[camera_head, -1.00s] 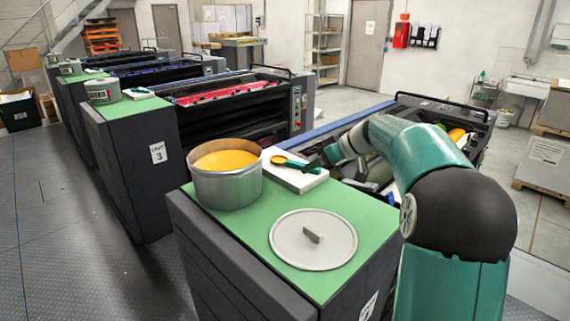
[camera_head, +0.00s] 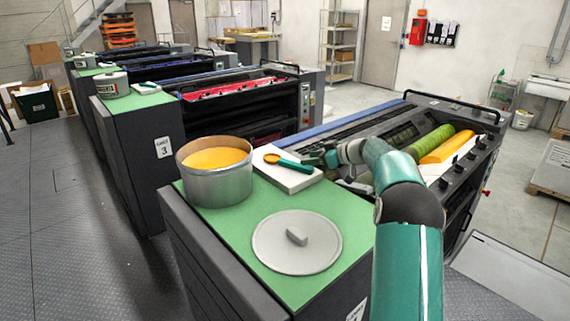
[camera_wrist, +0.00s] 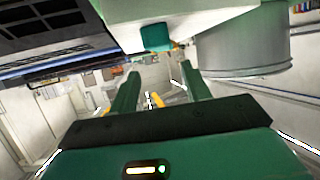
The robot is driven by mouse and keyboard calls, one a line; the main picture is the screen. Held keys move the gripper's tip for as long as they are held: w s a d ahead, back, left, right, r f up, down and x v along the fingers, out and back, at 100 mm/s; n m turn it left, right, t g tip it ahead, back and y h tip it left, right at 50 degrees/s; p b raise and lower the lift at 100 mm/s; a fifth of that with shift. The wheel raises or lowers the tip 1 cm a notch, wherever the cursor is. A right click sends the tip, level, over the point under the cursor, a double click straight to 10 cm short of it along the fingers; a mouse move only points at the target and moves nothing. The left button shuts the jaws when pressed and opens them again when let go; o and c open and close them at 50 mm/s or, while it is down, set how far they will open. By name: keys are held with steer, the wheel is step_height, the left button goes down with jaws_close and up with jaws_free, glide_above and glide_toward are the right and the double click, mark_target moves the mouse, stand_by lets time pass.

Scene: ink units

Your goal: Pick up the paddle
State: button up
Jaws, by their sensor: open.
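The paddle (camera_head: 296,165) has an orange-coated end and a teal handle. It lies on a white block (camera_head: 291,183) on the green cabinet top, with the handle pointing right. In the wrist view the blunt teal handle end (camera_wrist: 156,37) juts past the white block's edge; the rest is hidden. My gripper (camera_head: 324,157) is at the handle's end, at the block's right side. In the wrist view its two fingers (camera_wrist: 162,92) are apart with nothing between them. The handle end shows above them in the picture, outside the gap.
A metal pot of orange ink (camera_head: 216,187) stands left of the block. A round grey lid (camera_head: 296,242) lies on the green top (camera_head: 240,225) in front. The press (camera_head: 400,135) with green and yellow rollers is to the right. Floor is clear on the left.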

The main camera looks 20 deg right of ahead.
mark_target(289, 161)
steer(key=x, duration=0.8)
steer(key=shift+w+a+f, duration=0.1)
steer(key=shift+a+f, duration=0.1)
steer(key=shift+a, duration=0.2)
jaws_close()
